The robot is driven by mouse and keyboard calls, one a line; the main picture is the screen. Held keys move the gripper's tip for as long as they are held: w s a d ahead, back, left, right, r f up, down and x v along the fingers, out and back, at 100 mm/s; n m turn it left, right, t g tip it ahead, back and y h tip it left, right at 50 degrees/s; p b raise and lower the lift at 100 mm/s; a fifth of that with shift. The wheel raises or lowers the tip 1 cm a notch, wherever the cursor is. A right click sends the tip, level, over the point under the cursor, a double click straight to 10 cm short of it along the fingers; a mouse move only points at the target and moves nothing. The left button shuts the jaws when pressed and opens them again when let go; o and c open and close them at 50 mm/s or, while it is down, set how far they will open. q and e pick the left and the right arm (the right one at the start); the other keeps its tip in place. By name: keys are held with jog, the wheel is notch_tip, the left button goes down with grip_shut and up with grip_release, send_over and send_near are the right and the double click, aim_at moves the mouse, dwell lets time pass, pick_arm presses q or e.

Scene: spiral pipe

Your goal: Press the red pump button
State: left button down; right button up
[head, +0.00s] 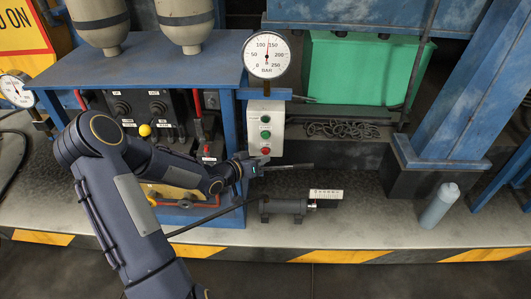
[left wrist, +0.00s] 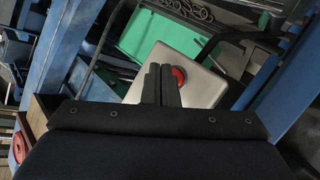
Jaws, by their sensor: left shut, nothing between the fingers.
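The red pump button (head: 265,151) is the lowest button on a light grey control box (head: 278,118), below two green ones. In the left wrist view the red button (left wrist: 179,76) shows on the grey box face (left wrist: 205,88), partly hidden behind my fingers. My left gripper (head: 262,161) is shut and empty, with its tips just below and close to the red button in the head view. In the left wrist view my left gripper (left wrist: 160,72) has its fingers together beside the button's left edge. I cannot tell whether they touch it. My right gripper is not in view.
A pressure gauge (head: 267,54) stands above the box. A green bin (head: 360,70) and a chain (head: 342,129) are to the right. A dark cylinder (head: 285,206) lies below the box. A grey bottle (head: 438,206) stands at the right. The floor in front is clear.

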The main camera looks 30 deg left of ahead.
pick_arm(q)
jog(key=s, duration=0.1)
jog(key=s+d, duration=0.1)
jog(key=s, duration=0.1)
jog(key=s+d, duration=0.1)
jog(key=shift+s+d+b, duration=0.15)
jog(key=shift+s+b, duration=0.05)
jog(key=shift+b, duration=0.1)
dwell(1.0)
